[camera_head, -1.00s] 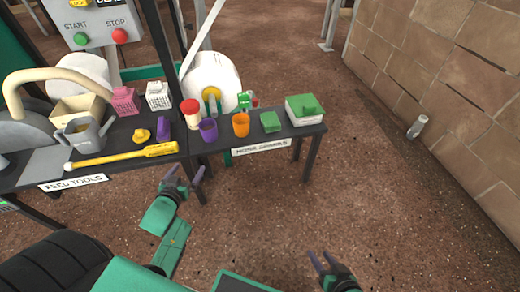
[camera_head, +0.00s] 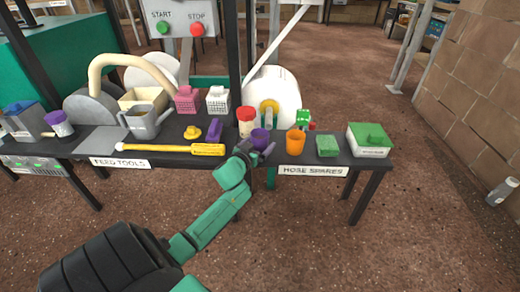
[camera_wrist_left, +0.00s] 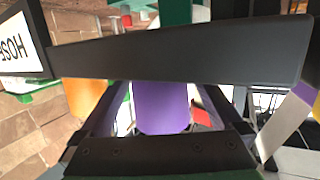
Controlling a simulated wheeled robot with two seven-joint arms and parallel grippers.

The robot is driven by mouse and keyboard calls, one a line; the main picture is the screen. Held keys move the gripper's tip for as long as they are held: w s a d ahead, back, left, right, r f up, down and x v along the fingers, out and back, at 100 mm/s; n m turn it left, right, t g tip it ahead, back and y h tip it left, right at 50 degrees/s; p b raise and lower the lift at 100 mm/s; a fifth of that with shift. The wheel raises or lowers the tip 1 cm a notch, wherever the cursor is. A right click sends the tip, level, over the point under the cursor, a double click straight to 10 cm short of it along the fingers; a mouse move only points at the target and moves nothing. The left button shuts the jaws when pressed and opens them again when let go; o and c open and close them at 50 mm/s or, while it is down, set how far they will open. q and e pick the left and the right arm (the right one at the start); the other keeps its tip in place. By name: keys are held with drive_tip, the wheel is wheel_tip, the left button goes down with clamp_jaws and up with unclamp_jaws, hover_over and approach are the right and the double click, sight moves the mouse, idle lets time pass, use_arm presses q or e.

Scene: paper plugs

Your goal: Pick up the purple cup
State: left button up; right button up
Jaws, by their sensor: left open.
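The purple cup (camera_head: 260,138) stands upright near the front edge of the table, left of an orange cup (camera_head: 296,142). My left gripper (camera_head: 255,150) is open at the table edge, right in front of the purple cup. In the left wrist view the purple cup (camera_wrist_left: 160,106) shows between the two fingers, and the dark table edge hides part of it. I cannot tell whether the fingers touch it. My right gripper is not in view.
A red-lidded jar (camera_head: 246,122) stands close behind the purple cup. A green block (camera_head: 327,146) and a green-lidded box (camera_head: 368,142) are farther right. A purple block (camera_head: 214,130) and a yellow tool (camera_head: 207,150) lie to the left. The floor in front is clear.

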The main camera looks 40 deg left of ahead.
use_arm(q)
drive_tip(key=shift+r, duration=0.1)
drive_tip(key=c, duration=1.5)
